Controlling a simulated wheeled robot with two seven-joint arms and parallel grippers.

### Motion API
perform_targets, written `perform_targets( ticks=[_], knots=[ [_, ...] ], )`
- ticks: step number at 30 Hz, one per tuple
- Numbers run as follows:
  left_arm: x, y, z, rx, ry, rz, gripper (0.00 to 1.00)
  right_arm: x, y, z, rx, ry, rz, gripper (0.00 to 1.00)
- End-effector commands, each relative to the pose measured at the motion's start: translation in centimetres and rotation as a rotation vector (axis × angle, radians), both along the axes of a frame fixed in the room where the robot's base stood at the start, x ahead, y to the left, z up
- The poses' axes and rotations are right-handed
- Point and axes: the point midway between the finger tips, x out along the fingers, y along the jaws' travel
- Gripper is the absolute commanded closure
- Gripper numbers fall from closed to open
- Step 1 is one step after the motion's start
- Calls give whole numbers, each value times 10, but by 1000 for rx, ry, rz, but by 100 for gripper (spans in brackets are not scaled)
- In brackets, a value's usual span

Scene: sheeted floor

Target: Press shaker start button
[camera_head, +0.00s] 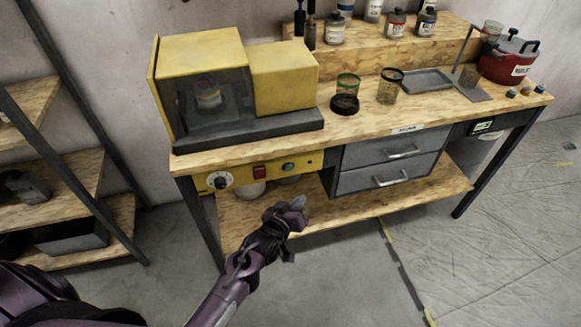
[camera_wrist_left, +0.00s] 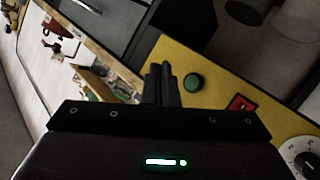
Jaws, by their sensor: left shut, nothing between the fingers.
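The yellow shaker (camera_head: 200,52) stands on the left of the workbench, with a jar (camera_head: 208,96) behind its dark window. Below the bench top, a yellow control panel (camera_head: 222,185) carries a white dial (camera_head: 220,181), a red switch (camera_head: 260,171) and a round green button (camera_head: 289,167). In the left wrist view the green button (camera_wrist_left: 193,83) is just right of my fingertips, with the red switch (camera_wrist_left: 240,104) and the dial (camera_wrist_left: 302,155) further right. My left gripper (camera_head: 297,203) is shut and empty, below and in front of the green button in the head view, apart from it. My right gripper is not in view.
Grey drawers (camera_head: 390,162) hang right of the panel, above a lower wooden shelf (camera_head: 400,200). Two glass containers, a tray (camera_head: 427,80) and a red pot (camera_head: 507,62) stand on the bench top. A shelf rack (camera_head: 60,150) is at left. Floor in front is clear.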

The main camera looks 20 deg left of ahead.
Motion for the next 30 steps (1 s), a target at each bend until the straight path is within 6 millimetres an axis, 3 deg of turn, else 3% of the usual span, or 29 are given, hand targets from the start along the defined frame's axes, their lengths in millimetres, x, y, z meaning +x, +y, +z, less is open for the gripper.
perform_targets(
  ticks=[11, 24, 30],
  knots=[
    [3, 2, -2, 1, 1, -1, 100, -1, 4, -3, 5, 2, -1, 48],
    [50, 34, -4, 4, -2, -1, 100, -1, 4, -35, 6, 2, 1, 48],
    [66, 45, -2, 2, 1, 0, 100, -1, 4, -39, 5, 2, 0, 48]
  ],
)
